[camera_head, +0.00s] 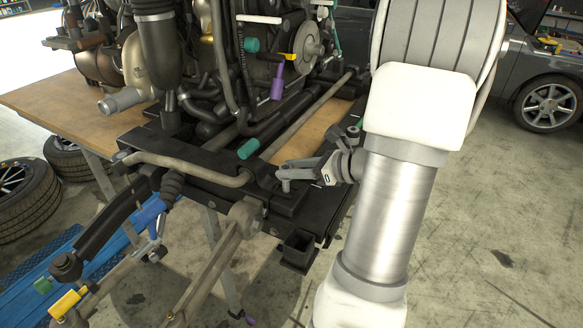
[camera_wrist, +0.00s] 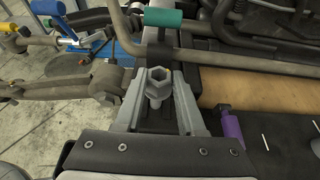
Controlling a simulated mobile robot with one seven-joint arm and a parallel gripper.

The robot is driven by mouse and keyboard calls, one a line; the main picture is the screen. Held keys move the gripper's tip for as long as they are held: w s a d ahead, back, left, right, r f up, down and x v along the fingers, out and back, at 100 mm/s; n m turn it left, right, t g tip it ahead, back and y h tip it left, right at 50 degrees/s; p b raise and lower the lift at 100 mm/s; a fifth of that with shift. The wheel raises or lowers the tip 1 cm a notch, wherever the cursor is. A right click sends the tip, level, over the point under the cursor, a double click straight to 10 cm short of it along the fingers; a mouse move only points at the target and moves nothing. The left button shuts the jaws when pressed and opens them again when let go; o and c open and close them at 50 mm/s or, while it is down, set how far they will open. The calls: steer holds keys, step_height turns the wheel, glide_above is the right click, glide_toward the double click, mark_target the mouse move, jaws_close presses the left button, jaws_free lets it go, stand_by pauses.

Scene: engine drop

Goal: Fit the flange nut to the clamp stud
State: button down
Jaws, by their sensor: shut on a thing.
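My gripper (camera_wrist: 158,88) is shut on a grey hexagonal flange nut (camera_wrist: 157,82), which sits between the two grey fingers in the wrist view. The nut's open bore faces up. A short grey round piece shows just below the nut in the picture; I cannot tell whether it is part of the nut or a stud. In the head view my gripper (camera_head: 290,176) is over the front right corner of the black subframe (camera_head: 205,178). I cannot pick out the clamp stud for certain, nor tell whether the nut touches it.
A teal-capped part (camera_wrist: 163,18) lies just beyond the fingers, and a purple part (camera_wrist: 232,127) is to their right. A bent grey bar (camera_head: 190,166) runs along the subframe near my gripper. The engine (camera_head: 210,60) stands behind on a wooden table (camera_head: 45,100). Floor at right is clear.

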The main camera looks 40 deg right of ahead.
mark_target(292, 192)
steer(key=shift+f+b, duration=1.65)
steer(key=shift+f, duration=0.55)
steer(key=shift+c, duration=2.2)
jaws_free()
steer(key=p+v, duration=0.1)
steer(key=v, duration=1.6)
steer(key=shift+r, duration=0.25)
steer(key=shift+s, duration=0.15)
